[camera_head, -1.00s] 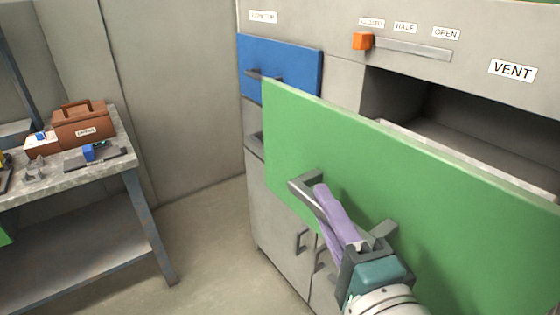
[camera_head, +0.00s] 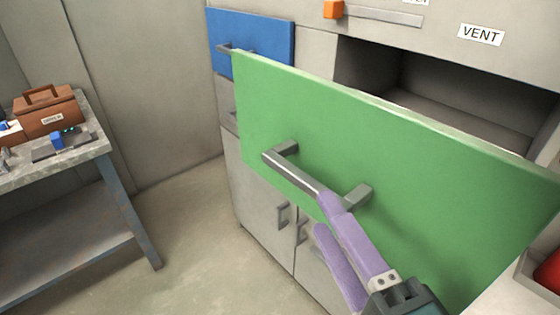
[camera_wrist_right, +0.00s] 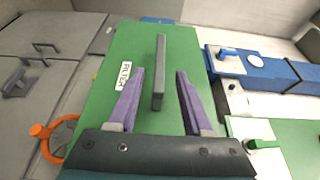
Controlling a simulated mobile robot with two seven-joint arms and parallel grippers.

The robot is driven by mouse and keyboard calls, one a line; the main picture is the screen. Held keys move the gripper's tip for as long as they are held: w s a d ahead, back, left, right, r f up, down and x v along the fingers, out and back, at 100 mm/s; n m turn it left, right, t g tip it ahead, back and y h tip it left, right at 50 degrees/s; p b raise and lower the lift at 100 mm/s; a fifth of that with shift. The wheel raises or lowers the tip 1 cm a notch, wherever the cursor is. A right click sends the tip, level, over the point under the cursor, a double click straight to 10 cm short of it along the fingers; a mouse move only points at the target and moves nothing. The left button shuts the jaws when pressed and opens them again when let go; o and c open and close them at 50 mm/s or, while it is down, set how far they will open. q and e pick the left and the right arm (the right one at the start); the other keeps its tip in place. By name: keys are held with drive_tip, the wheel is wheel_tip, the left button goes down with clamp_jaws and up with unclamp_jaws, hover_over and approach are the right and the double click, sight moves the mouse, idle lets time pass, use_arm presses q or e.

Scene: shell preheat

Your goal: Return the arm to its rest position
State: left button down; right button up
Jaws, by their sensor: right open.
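My right gripper (camera_head: 324,214) has purple fingers and comes in from the lower right. It is open at the grey bar handle (camera_head: 300,174) of a large green drawer front (camera_head: 410,170). In the right wrist view the handle (camera_wrist_right: 159,75) shows between the fingertips (camera_wrist_right: 160,72), with a gap on both sides. No object is held. In the head view one finger overlaps the right part of the handle; I cannot tell whether it touches. The left gripper is not in view.
The green front stands out from a grey cabinet with a dark opening (camera_head: 440,105) behind it. A blue drawer (camera_head: 250,42) is at its left. A workbench (camera_head: 60,165) with a brown toolbox (camera_head: 48,112) stands at far left. Floor between is clear.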

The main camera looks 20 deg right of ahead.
drive_tip(key=shift+s, duration=0.95)
drive_tip(key=s+d+f+n+g+p, duration=0.1)
drive_tip(key=s+d+n+g, duration=0.2)
drive_tip(key=s+n+g, duration=0.55)
drive_tip(key=s+d+f+n+g, duration=0.1)
drive_tip(key=s+d+n+g, duration=0.35)
drive_tip(key=n, duration=0.75)
wheel_tip(320, 180, up, 38)
drive_tip(key=w+a+g+p, duration=0.1)
drive_tip(key=w+a+p, duration=0.1)
drive_tip(key=p, duration=3.6)
drive_tip(key=shift+f, duration=0.15)
